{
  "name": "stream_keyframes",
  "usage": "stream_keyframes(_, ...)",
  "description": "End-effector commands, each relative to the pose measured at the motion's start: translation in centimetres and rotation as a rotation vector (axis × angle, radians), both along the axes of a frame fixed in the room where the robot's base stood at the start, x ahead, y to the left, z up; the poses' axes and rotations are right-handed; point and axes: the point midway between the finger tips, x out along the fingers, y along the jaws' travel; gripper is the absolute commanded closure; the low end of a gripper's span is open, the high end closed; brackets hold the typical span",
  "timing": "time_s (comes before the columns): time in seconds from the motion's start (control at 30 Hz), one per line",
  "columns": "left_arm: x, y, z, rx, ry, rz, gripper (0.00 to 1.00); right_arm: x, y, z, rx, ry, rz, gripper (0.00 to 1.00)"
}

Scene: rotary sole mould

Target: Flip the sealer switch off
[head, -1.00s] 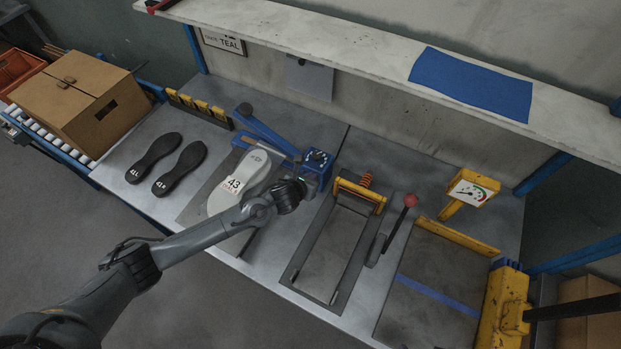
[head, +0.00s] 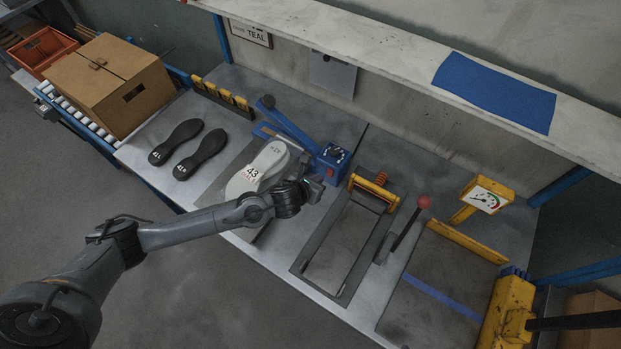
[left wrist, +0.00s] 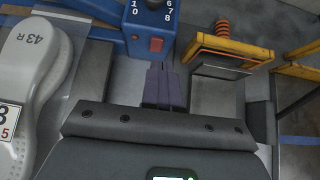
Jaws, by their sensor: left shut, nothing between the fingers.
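The sealer's blue control box (head: 333,161) with a numbered dial on top stands at the end of a long blue arm (head: 290,122). In the left wrist view the box (left wrist: 135,38) shows a red switch (left wrist: 155,44) on its near face. I cannot tell the switch's position. My left gripper (head: 317,187) is just in front of the box. In the left wrist view its fingers (left wrist: 163,82) are shut and empty, pointing at the box just below the switch, with a small gap. My right gripper is not in view.
White soles (head: 262,165) marked 43 lie left of the box, with black soles (head: 201,152) beyond. A yellow-barred frame (head: 374,190) and a red-knobbed lever (head: 424,202) stand to the right. A cardboard box (head: 112,85) sits on the roller conveyor at far left.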

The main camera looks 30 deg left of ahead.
Motion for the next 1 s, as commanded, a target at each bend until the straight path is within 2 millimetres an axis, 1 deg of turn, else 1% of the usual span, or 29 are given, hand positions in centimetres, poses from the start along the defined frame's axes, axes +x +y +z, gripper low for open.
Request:
stream_keyframes(0.03,-0.6,0.0,0.8,0.002,-0.002,-0.004,1.00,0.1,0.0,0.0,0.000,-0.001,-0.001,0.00)
stream_keyframes(0.1,-1.2,0.1,1.8,0.001,-0.002,-0.002,1.00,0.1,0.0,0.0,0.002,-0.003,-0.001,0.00)
stream_keyframes(0.2,-1.9,0.1,3.0,0.001,-0.002,-0.002,1.00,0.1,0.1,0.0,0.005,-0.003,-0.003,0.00)
stream_keyframes(0.4,-2.9,0.1,4.4,0.001,0.000,-0.001,1.00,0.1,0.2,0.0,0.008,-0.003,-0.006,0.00)
stream_keyframes(0.63,-3.1,0.2,4.7,0.000,0.001,0.000,1.00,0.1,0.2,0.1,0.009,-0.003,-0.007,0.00)
stream_keyframes(1.0,-3.2,0.2,4.5,0.000,0.005,0.000,1.00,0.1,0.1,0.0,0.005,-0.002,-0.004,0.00)
